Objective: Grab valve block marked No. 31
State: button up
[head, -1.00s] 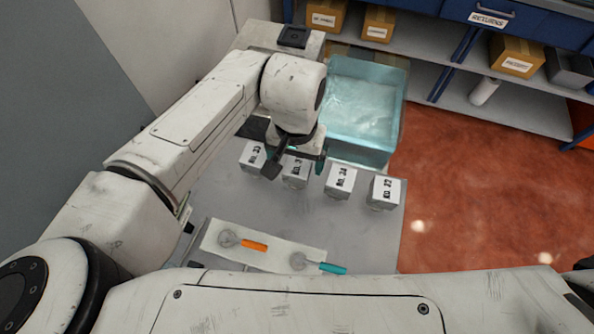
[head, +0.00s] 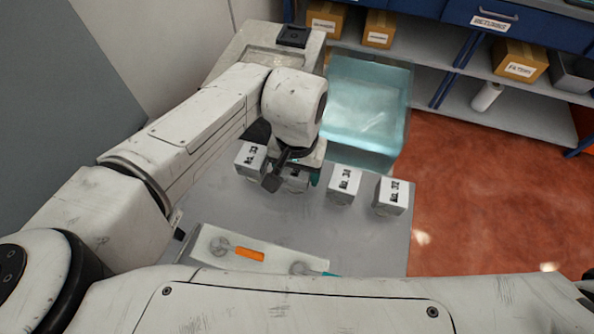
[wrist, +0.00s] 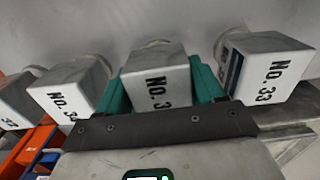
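My gripper (head: 292,182) points down over the row of valve blocks. Its two teal fingers stand apart, one on each side of a white-topped block (wrist: 155,75) in the wrist view. That block's label reads "No. 3"; its last digit is hidden behind the dark gripper bar. The fingers lie very close to its sides; I cannot tell if they touch. In the head view this block (head: 296,185) is mostly covered by my gripper. Block No. 33 (head: 250,160) stands to its left, No. 34 (head: 343,184) and No. 32 (head: 390,195) to its right.
A translucent teal bin (head: 365,110) stands behind the blocks. A pale mat (head: 200,245) with an orange-handled tool (head: 249,254) and a teal-handled one lies in front. Shelves with boxes (head: 520,62) are at back right. The grey table (head: 370,240) is clear right of the mat.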

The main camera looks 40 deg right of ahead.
jog(key=c, duration=1)
jog(key=shift+c, duration=0.3)
jog(key=shift+r, duration=0.1)
